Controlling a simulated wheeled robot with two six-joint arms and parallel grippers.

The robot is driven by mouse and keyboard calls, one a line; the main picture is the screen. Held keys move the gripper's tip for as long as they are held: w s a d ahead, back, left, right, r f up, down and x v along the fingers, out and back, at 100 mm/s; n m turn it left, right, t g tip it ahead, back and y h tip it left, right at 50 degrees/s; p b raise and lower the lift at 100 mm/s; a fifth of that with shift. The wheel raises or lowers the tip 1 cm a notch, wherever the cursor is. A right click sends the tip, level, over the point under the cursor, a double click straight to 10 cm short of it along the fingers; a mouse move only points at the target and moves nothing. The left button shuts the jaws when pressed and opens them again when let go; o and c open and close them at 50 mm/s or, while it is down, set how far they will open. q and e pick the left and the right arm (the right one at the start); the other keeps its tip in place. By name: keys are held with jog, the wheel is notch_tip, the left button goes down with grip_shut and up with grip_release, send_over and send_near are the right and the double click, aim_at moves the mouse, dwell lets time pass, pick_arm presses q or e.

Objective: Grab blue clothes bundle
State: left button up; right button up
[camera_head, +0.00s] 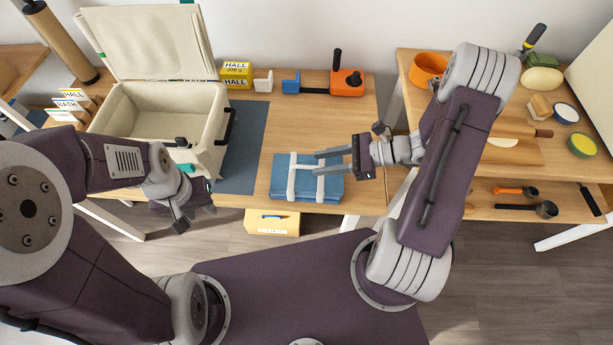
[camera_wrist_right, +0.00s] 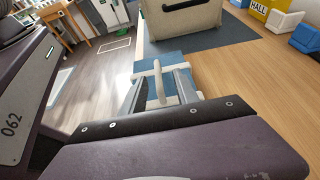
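The blue clothes bundle (camera_head: 332,190) lies flat on the front part of the wooden table, with white straps across it. It also shows in the right wrist view (camera_wrist_right: 176,57), where a raised white strap or handle stands between my fingers. My right gripper (camera_head: 316,163) reaches in from the right over the bundle. Its two fingers are apart, one each side of the white strap in the wrist view (camera_wrist_right: 159,88); contact cannot be told. My left gripper (camera_head: 196,219) hangs in front of the table's edge, left of the bundle, with its fingers apart and empty.
An open cream box (camera_head: 210,115) with a raised lid stands on a dark mat (camera_head: 246,145) left of the bundle. A yellow drawer box (camera_head: 272,222) is below the table edge.

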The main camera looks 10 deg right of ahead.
aim_at(311, 166)
jog(key=x, duration=0.5)
jog(key=shift+s+a+f+b, duration=0.1)
jog(key=shift+s+a+b, duration=0.05)
jog(key=shift+b, duration=0.15)
grip_shut()
dwell(1.0)
